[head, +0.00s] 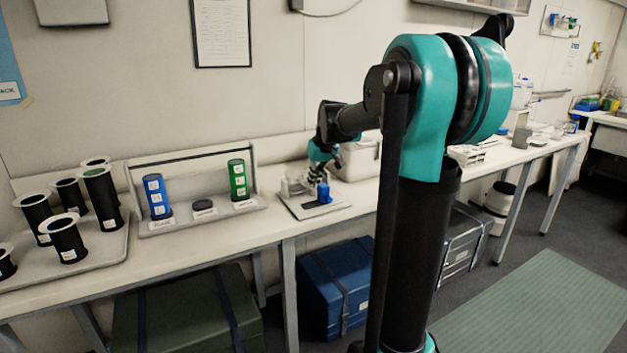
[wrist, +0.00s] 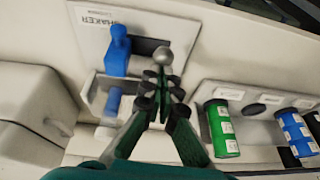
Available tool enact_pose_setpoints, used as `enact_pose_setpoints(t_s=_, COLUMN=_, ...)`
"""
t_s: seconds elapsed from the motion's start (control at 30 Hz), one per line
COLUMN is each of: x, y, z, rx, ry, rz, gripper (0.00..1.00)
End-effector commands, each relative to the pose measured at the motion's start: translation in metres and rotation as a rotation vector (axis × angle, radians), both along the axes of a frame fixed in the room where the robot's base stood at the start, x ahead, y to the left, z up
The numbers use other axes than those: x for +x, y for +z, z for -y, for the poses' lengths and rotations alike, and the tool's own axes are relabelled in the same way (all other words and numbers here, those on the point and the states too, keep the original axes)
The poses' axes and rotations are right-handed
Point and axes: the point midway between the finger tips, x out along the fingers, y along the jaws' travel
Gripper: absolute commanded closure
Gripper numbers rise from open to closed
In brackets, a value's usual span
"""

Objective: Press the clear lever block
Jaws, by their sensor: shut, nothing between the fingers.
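The shaker (head: 311,207) is a flat grey plate on the bench, also in the wrist view (wrist: 91,32) with its SHAKER label. A blue upright part (wrist: 118,50) stands on it, seen in the head view as a blue block (head: 323,193). A grey ball knob (wrist: 163,56) sits right of the blue part. A pale, see-through block (wrist: 101,88) shows lower left; I cannot tell whether it is the lever block. My gripper (wrist: 162,76) is shut and empty, its tips just below the knob in the picture; touching is unclear. My gripper (head: 324,170) is above the shaker in the head view.
A grey rack (head: 160,226) with a blue and a green cylinder (head: 238,180) stands left of the shaker. Further left, a tray (head: 110,250) holds several black tubes. A pale box (head: 357,162) stands close behind on the right.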

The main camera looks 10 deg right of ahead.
Motion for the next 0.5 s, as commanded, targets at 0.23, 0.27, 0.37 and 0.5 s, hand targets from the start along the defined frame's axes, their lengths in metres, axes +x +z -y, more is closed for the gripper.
enact_pose_setpoints(t_s=0.23, x=-0.011, y=-0.027, z=0.004, rx=0.051, ry=-0.002, rz=0.158, gripper=1.00)
enact_pose_setpoints(t_s=0.27, x=-0.011, y=-0.030, z=0.004, rx=0.059, ry=-0.003, rz=0.179, gripper=1.00)
enact_pose_setpoints(t_s=0.37, x=-0.012, y=-0.039, z=0.005, rx=0.079, ry=-0.003, rz=0.241, gripper=1.00)
enact_pose_setpoints(t_s=0.5, x=-0.014, y=-0.048, z=0.005, rx=0.096, ry=-0.002, rz=0.296, gripper=1.00)
